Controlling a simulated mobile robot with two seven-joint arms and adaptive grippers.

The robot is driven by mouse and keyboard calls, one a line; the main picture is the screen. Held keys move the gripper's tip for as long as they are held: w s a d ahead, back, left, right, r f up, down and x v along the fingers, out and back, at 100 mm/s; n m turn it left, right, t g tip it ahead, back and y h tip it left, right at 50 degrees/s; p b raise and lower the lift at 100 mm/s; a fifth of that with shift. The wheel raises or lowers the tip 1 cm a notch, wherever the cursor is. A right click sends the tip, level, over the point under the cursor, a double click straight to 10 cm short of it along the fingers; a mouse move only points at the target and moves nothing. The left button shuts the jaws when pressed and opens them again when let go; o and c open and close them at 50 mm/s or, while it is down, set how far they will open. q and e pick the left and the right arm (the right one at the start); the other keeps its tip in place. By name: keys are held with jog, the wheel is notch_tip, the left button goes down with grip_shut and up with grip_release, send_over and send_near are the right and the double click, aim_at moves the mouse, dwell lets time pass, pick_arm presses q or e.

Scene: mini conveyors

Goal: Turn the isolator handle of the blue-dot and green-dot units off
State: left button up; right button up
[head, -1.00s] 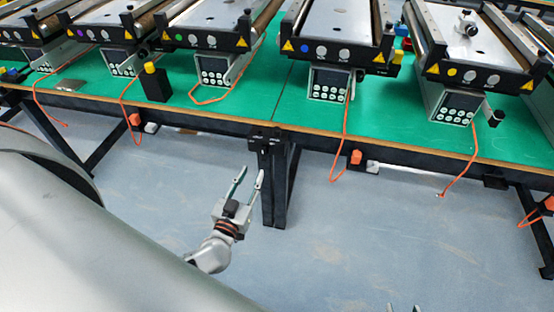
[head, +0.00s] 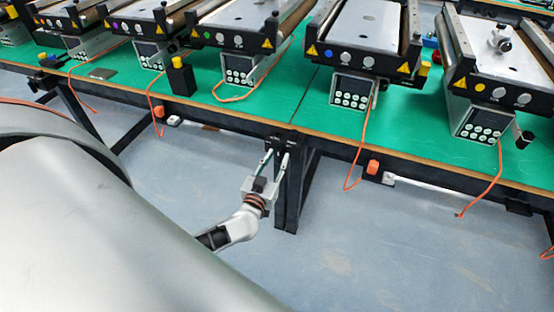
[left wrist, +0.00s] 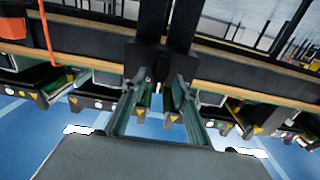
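The green-dot unit (head: 228,40) and the blue-dot unit (head: 350,62) stand side by side on the green table, each with a keypad box under its front. The green-dot unit's keypad box (head: 238,69) and the blue-dot unit's keypad box (head: 352,91) face the front edge. Their isolator handles are too small to make out clearly. My left gripper (head: 276,162) is open and empty, in front of and below the table edge, by a black table leg. Its spread fingers also show in the left wrist view (left wrist: 160,95). My right gripper is out of view.
The yellow-dot unit (head: 490,92) is at right and the purple-dot unit (head: 130,30) at left. A black box with a yellow top (head: 180,77) stands left of the green-dot unit. Orange cables hang over the front edge. A black table leg (head: 291,190) is beside my left gripper.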

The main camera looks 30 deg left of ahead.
pick_arm(q)
jog(key=shift+w, duration=0.15)
grip_shut()
